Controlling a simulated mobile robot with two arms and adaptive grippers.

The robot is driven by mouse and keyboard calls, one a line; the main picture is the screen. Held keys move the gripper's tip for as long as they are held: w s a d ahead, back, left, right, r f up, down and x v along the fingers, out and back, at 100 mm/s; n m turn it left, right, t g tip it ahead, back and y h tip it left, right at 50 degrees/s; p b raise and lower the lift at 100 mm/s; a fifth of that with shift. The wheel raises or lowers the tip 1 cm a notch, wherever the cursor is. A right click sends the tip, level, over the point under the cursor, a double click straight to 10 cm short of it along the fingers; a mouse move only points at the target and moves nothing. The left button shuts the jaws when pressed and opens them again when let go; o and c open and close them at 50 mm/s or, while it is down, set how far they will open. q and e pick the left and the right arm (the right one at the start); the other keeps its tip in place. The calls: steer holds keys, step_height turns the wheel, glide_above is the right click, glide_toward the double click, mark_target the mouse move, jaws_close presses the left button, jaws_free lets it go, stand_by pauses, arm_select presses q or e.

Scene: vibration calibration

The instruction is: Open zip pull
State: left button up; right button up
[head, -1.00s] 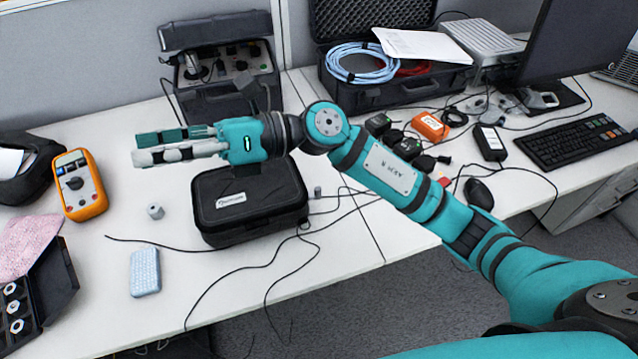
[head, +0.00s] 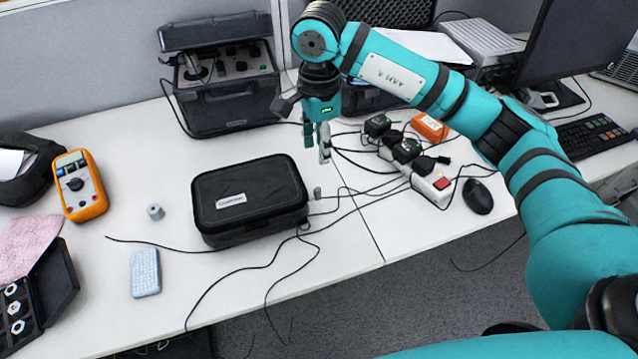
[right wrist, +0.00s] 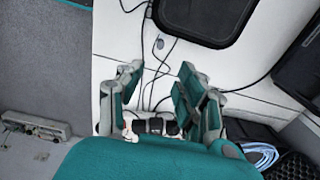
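The black zip case (head: 250,186) lies shut on the white desk, with a pale label on its lid. Part of it also shows at the top of the right wrist view (right wrist: 205,18). I cannot make out the zip pull for certain. A small grey cylinder (head: 317,193) stands just right of the case, and it shows in the right wrist view (right wrist: 160,43). My right gripper (head: 318,158) points down above the desk, behind and right of the case, apart from it. Its fingers (right wrist: 160,75) are spread with nothing between them. My left gripper is out of view.
Thin black cables (head: 345,190) run right of and in front of the case. A power strip (head: 430,185) with plugs lies to the right. An open equipment case (head: 228,88) stands behind. An orange multimeter (head: 80,185) and a grey knob (head: 155,211) are left, with clear desk between.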

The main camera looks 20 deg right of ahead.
mark_target(319, 188)
step_height(319, 188, down, 13)
steer(key=shift+r+p, duration=0.2)
steer(key=shift+p, duration=0.3)
jaws_close()
